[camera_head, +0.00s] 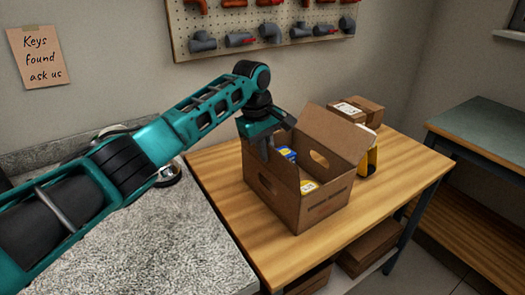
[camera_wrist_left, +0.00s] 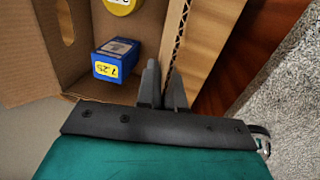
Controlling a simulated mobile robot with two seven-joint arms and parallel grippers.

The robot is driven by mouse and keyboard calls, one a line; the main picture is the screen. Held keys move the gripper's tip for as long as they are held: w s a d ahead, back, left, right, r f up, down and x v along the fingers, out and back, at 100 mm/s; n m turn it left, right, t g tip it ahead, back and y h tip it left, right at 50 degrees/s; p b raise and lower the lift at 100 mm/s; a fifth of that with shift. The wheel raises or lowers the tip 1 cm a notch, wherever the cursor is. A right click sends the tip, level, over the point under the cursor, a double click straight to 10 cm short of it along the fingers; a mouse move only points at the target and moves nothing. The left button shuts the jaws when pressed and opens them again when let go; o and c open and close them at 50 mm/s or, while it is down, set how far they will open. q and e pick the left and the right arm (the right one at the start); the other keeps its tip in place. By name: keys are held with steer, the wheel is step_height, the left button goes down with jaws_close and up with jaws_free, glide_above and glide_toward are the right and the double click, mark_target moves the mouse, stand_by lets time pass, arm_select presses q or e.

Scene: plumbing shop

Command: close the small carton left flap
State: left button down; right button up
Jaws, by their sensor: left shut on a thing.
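The small carton (camera_head: 325,207) stands open-topped on the wooden table. Its right flap (camera_head: 335,133) stands up. My left gripper (camera_head: 262,140) is at the carton's left rim. In the left wrist view, my gripper's grey fingers (camera_wrist_left: 164,88) are closed on cardboard at the corrugated edge of the left flap (camera_wrist_left: 213,35). The flap's full shape is hidden in the head view. Inside the carton are a blue box (camera_head: 287,153), also in the left wrist view (camera_wrist_left: 115,59), and a yellow-topped item (camera_head: 308,187). My right gripper is not in view.
The wooden table (camera_head: 390,208) has bare room in front of the carton. Closed brown boxes (camera_head: 358,108) and a yellow item (camera_head: 368,160) stand behind and right. A speckled counter (camera_head: 165,245) lies at left. A pegboard with pipe fittings (camera_head: 265,25) hangs behind.

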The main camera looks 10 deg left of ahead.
arm_select(q)
steer(key=shift+w+d+g+y, duration=0.3)
steer(key=shift+w+g+y, duration=0.05)
steer(key=shift+g+y, duration=0.25)
stand_by(0.3)
steer(key=c, duration=1.3)
jaws_free()
steer(key=shift+c, duration=0.2)
steer(key=shift+r, duration=0.1)
step_height(320, 180, up, 13)
steer(key=shift+s+a, duration=0.2)
steer(key=shift+s, duration=0.05)
